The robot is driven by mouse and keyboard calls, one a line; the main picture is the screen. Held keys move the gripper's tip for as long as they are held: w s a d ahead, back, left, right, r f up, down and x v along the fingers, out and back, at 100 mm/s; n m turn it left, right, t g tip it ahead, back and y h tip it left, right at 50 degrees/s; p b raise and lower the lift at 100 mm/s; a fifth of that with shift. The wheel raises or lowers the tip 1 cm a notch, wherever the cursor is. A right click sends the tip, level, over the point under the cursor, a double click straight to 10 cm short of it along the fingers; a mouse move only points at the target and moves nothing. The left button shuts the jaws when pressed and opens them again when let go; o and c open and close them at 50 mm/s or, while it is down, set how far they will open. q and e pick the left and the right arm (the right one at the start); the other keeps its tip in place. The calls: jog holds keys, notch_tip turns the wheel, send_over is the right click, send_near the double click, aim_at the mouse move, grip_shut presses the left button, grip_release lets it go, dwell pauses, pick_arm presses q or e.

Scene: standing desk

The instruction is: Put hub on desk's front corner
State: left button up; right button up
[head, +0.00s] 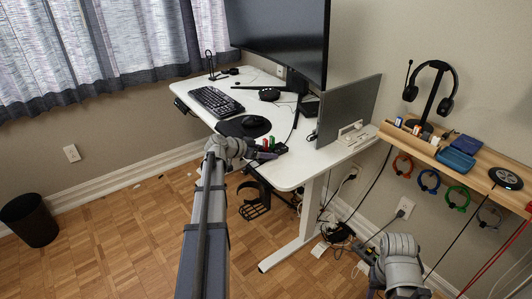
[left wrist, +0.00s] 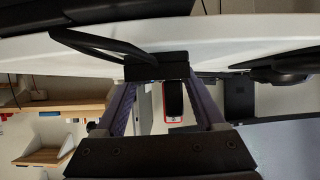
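The hub (head: 268,149) is a small dark block with green and red sticks standing up from it, at the front edge of the white desk (head: 310,165). In the left wrist view the hub (left wrist: 157,67) is a black box with a looped black cable; a red-edged stick (left wrist: 173,102) shows beside it. My left gripper (head: 250,150) reaches the hub from the left in the head view. In the wrist view its two fingers meet opposite sides of the hub.
A mouse (head: 255,121) on a dark pad and a keyboard (head: 214,101) lie left of the hub. A monitor (head: 285,35) and a grey panel (head: 346,110) stand behind. A white device (head: 350,129) is at the right edge. A headset shelf (head: 455,155) is at right.

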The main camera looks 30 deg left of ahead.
pick_arm(q)
jog(key=shift+o, duration=1.4)
jog(key=shift+r+p, duration=0.3)
jog(key=p+v, duration=0.5)
jog(key=v, duration=0.6)
jog(key=shift+s, duration=0.45)
jog(key=shift+a+r, duration=0.1)
